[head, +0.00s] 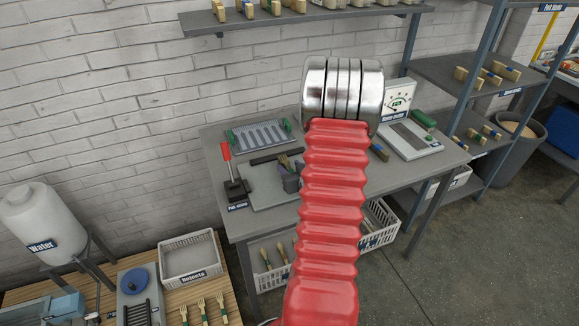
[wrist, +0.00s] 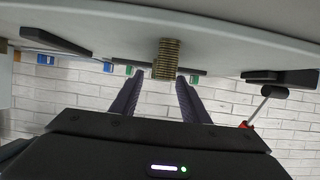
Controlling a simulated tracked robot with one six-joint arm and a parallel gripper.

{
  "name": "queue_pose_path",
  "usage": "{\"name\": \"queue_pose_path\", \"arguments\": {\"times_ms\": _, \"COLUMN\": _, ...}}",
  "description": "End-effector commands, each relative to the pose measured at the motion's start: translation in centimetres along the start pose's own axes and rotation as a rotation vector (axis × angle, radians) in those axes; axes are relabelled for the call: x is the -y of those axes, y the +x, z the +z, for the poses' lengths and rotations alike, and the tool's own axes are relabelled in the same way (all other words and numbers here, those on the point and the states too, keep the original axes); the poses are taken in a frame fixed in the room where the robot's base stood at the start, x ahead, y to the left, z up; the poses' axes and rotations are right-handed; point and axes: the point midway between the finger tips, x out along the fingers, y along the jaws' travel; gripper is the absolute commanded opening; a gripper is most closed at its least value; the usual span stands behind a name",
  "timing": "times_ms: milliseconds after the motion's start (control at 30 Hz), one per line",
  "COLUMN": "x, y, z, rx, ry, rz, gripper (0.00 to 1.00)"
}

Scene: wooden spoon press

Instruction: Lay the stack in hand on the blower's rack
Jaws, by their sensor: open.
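The stack (wrist: 166,58) shows in the wrist view as a small column of thin brown layers against a pale grey plate (wrist: 100,22). My gripper (wrist: 160,75) has its two dark fingers spread, one on each side of the stack, with gaps visible at both sides. In the head view the stack's wooden ends (head: 284,161) show over the grey plate on the bench, beside a grey-purple part of my gripper (head: 291,183). My red arm hides the rest. A slotted rack with green ends (head: 258,136) lies behind the plate; I cannot read any blower label.
A red-handled lever (head: 226,160) stands at the plate's left. A meter (head: 400,98) stands at the bench's right. White crates sit below. A white bin (head: 188,258) and water tank (head: 40,222) are at left. A shelf (head: 320,15) hangs above.

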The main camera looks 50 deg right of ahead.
Motion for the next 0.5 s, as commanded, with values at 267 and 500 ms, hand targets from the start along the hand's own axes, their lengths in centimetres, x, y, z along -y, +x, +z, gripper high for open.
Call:
{"name": "queue_pose_path", "arguments": {"times_ms": 267, "x": -0.1, "y": -4.5, "z": -0.1, "rx": 0.0, "ry": 0.0, "rz": 0.002, "gripper": 0.42}}
{"name": "queue_pose_path", "arguments": {"times_ms": 500, "x": -0.1, "y": -7.8, "z": 0.0, "rx": 0.0, "ry": 0.001, "rz": 0.002, "gripper": 0.42}}
